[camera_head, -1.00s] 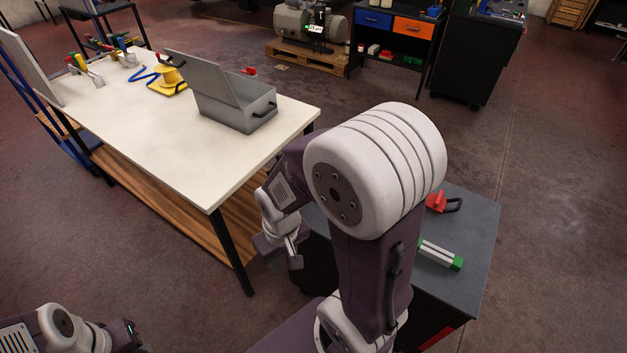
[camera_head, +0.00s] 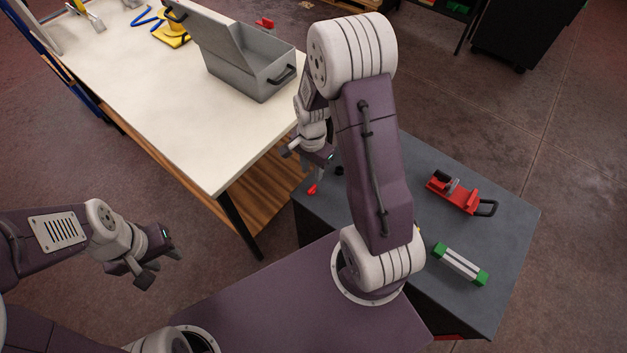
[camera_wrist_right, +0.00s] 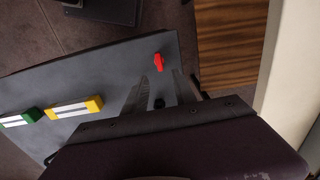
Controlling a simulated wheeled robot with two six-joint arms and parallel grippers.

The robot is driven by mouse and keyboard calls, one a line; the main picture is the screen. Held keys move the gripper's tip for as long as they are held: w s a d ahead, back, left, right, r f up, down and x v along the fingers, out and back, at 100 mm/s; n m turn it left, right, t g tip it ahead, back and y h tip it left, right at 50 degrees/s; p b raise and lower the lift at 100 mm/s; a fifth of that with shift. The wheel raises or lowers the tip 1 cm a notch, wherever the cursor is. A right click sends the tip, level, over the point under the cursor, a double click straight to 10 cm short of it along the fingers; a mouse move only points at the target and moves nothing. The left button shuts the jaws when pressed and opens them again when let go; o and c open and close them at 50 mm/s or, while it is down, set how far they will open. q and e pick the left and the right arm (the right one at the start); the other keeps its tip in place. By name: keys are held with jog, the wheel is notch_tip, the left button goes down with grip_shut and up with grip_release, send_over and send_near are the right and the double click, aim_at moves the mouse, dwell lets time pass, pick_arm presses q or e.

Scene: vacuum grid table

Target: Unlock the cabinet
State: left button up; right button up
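The cabinet (camera_head: 500,250) is a low dark grey unit beside my base; its top also shows in the right wrist view (camera_wrist_right: 100,66). A small red piece (camera_head: 313,188), perhaps a key or handle, is at the cabinet's table-side edge; it also shows in the right wrist view (camera_wrist_right: 159,63). A small black round thing (camera_head: 339,170) lies near it and shows between my right fingers in the wrist view (camera_wrist_right: 159,103). My right gripper (camera_head: 305,158) is open and empty above this edge. My left gripper (camera_head: 158,268) is open and empty over the floor. No lock is clearly visible.
A red clamp-like tool (camera_head: 460,194) and a green-ended block (camera_head: 461,264) lie on the cabinet top. A yellow-ended block (camera_wrist_right: 75,107) shows in the wrist view. The white table (camera_head: 150,110) with an open grey toolbox (camera_head: 260,85) stands close to the right gripper.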

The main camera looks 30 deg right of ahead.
aim_at(313, 187)
jog(key=shift+w+d+f, duration=0.1)
jog(key=shift+d+f, duration=0.05)
jog(key=f, duration=0.8)
jog(key=shift+s+f+b, duration=0.2)
jog(key=shift+f+b, duration=0.1)
jog(key=shift+f, duration=0.1)
grip_shut()
